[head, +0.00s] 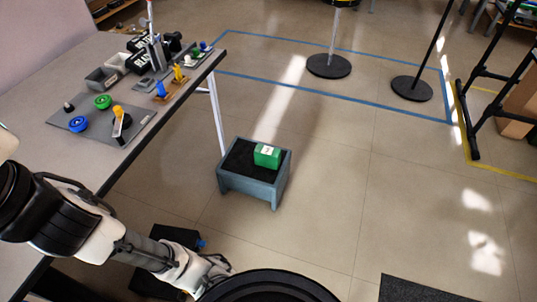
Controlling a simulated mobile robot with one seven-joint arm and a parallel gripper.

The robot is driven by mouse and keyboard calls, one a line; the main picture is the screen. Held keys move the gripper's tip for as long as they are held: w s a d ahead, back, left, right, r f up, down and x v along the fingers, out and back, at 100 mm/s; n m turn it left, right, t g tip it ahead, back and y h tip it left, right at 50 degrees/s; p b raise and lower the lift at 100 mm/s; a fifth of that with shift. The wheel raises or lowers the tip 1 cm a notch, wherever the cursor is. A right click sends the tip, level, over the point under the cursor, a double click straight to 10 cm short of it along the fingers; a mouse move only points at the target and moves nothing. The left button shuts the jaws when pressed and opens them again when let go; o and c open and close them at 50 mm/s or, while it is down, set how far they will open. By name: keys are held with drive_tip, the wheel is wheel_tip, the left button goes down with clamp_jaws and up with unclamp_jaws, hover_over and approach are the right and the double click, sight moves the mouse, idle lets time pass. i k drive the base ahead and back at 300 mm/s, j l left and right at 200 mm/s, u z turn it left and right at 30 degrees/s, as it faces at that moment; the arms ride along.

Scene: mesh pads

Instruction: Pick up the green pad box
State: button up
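The green pad box (267,156) is a small green box with a white label. It rests on the dark top of a low grey-blue stand (249,187) on the floor, right of the table, toward the stand's right side. My arm comes in from the lower left. Its white end with my gripper (213,268) is low in the picture, below and left of the stand and apart from the green box. The fingers are small and partly hidden, so I cannot tell whether they are open.
A grey table (50,152) on the left holds several coloured knobs, switches and grey bins. A black frame (473,125) stands at the right. The floor right of the stand is clear.

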sight(270, 157)
drive_tip(key=i+l, duration=0.2)
drive_tip(key=i, duration=0.25)
drive_tip(key=i+l, duration=0.15)
drive_tip(key=i, duration=0.3)
drive_tip(key=i+l, duration=0.2)
drive_tip(key=i, duration=0.25)
drive_tip(key=i+l, duration=0.2)
drive_tip(key=i, duration=0.25)
